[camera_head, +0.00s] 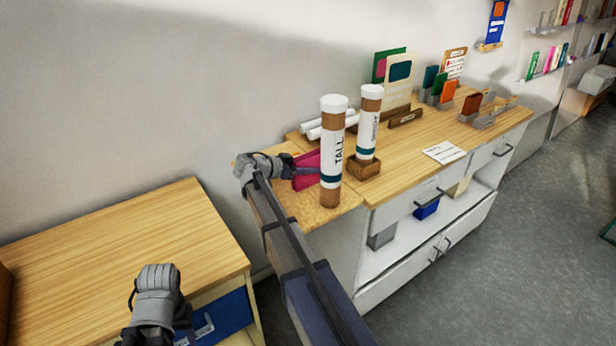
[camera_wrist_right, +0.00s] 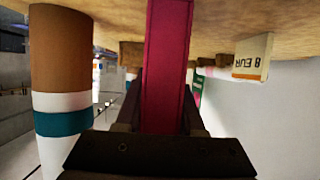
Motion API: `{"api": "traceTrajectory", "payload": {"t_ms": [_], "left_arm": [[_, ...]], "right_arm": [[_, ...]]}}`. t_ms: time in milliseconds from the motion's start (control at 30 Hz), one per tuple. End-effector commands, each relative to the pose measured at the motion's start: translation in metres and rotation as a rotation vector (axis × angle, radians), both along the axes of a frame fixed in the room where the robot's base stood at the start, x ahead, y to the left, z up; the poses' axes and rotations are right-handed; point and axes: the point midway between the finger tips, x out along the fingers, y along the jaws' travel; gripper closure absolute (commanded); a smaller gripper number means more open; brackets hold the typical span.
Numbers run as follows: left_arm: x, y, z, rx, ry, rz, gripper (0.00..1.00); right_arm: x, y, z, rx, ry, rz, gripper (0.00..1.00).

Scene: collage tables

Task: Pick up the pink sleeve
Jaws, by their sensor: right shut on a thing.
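The pink sleeve (camera_head: 307,168) stands upright near the left end of the wall counter (camera_head: 318,215), partly hidden behind the tall tube. My right gripper (camera_head: 286,167) is at its left side. In the right wrist view the pink sleeve (camera_wrist_right: 166,65) runs between the two fingers of my right gripper (camera_wrist_right: 160,112), which are shut on it. That view is upside down, and the sleeve's far edge meets or nears the wooden top; I cannot tell whether it touches. My left gripper (camera_head: 157,285) is above the nearer wooden table, its fingers hidden.
A brown-and-white tube marked TALL (camera_head: 333,150) stands close beside the sleeve, at the counter edge. A second tube (camera_head: 368,122) stands in a wooden block (camera_head: 363,168). White rolls (camera_head: 322,129) lie behind. The nearer table (camera_head: 110,240) is mostly clear.

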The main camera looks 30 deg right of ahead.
Motion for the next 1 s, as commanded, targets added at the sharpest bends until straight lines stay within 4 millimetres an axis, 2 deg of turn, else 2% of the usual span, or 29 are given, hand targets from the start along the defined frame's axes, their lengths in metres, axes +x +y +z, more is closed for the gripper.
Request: {"api": "traceTrajectory", "payload": {"t_ms": [567,767,1000], "left_arm": [[0.0,0.0,0.006,0.0,0.0,0.0,0.5],[0.0,0.0,0.024,0.0,0.0,0.0,0.5],[0.0,0.0,0.06,0.0,0.0,0.0,0.5]], "right_arm": [[0.0,0.0,0.006,0.0,0.0,0.0,1.0],[0.0,0.0,0.024,0.0,0.0,0.0,1.0],[0.0,0.0,0.06,0.0,0.0,0.0,1.0]]}}
